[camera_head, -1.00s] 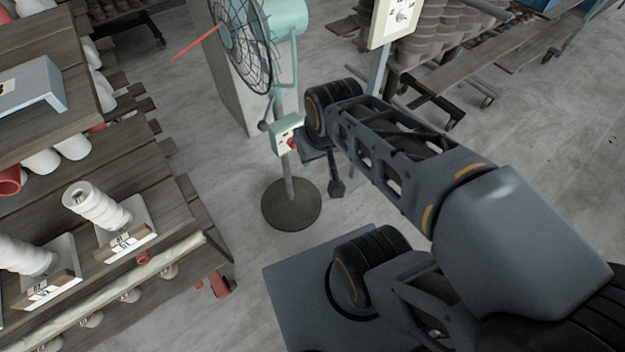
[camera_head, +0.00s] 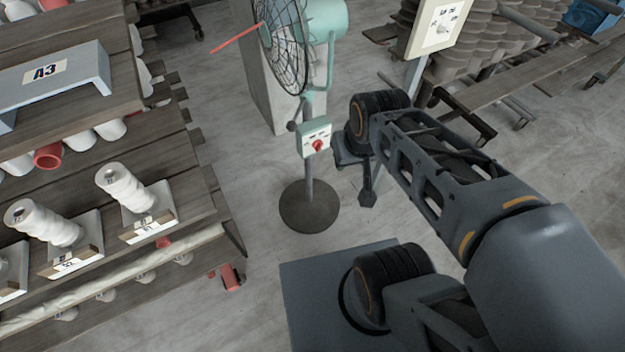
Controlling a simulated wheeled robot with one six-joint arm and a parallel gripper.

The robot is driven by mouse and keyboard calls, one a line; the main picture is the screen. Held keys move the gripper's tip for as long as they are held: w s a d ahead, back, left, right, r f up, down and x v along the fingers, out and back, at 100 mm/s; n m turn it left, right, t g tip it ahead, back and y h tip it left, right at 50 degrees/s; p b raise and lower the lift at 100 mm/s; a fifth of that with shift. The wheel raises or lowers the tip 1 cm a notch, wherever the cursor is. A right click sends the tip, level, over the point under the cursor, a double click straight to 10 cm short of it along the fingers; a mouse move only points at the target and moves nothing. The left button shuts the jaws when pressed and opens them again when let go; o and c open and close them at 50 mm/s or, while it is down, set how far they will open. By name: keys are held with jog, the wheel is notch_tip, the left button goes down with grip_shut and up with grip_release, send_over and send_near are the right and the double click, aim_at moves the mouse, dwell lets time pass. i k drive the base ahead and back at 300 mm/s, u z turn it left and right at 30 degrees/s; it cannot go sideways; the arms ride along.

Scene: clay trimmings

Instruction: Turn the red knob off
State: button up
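The red knob (camera_head: 318,146) sits on the front of a pale green control box (camera_head: 315,133) on the stand of a fan (camera_head: 290,45). The knob shows fully, with nothing in front of it. Its exact setting is too small to tell. My gripper (camera_head: 368,196) hangs below my wrist, to the right of the fan's pole and lower than the box in the picture. It is apart from the knob. Its fingers are small and dark, and I cannot tell whether they are open or shut.
Wooden shelves (camera_head: 178,148) with white clay pieces stand at the left. The fan's round dark base (camera_head: 309,205) rests on the concrete floor. A pale panel on a post (camera_head: 438,30) stands at the upper right, before racks of stacked pots (camera_head: 490,45). Floor is clear around the fan's base.

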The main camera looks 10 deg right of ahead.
aim_at(318, 145)
jog(key=u, duration=0.05)
jog(key=k, duration=0.5)
jog(key=u, duration=1.45)
jog(key=i, duration=0.9)
jog(key=z, duration=1.75)
